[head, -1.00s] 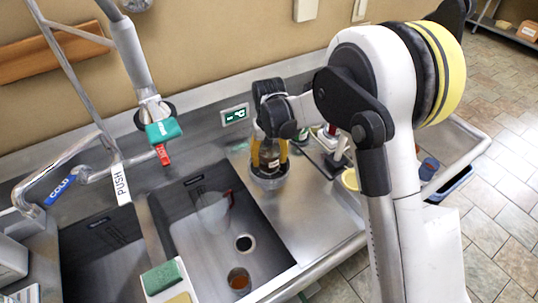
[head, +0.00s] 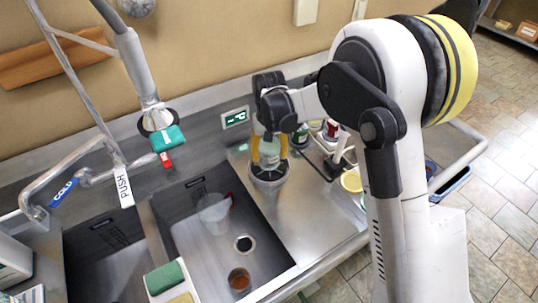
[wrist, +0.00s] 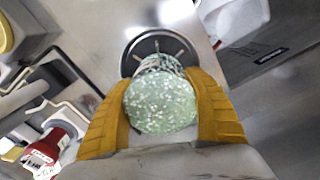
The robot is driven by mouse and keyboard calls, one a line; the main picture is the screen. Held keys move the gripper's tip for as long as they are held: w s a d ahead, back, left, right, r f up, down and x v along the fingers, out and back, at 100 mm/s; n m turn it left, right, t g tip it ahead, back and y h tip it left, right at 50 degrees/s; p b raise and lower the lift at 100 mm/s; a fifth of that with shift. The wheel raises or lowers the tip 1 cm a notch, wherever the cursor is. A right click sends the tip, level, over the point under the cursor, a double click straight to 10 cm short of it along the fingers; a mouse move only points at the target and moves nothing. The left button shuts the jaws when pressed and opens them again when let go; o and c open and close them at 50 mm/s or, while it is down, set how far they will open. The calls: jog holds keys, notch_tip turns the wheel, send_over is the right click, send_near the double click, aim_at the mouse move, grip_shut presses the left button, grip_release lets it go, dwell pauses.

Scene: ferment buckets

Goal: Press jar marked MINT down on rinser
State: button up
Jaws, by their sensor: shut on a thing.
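My gripper (head: 269,152) is shut on a jar (head: 269,157) above the right side of the sink counter. In the wrist view the jar (wrist: 160,104) shows a round, pale green, speckled face between my two yellow fingers. No MINT marking can be read on it. The rinser (head: 268,179), a round metal cup, is directly below the jar. In the wrist view the rinser's dark round top with metal spokes (wrist: 137,51) shows just beyond the jar. I cannot tell whether the jar touches the rinser.
The sink basin (head: 190,235) with a clear jug (head: 214,209) and a brown-filled cup (head: 239,280) lies left of the rinser. A faucet and hanging sprayer (head: 158,118) are farther left.

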aim_at(269, 144)
jog(key=shift+r+p, duration=1.2)
jog(key=shift+r, duration=1.25)
jog(key=shift+f, duration=0.1)
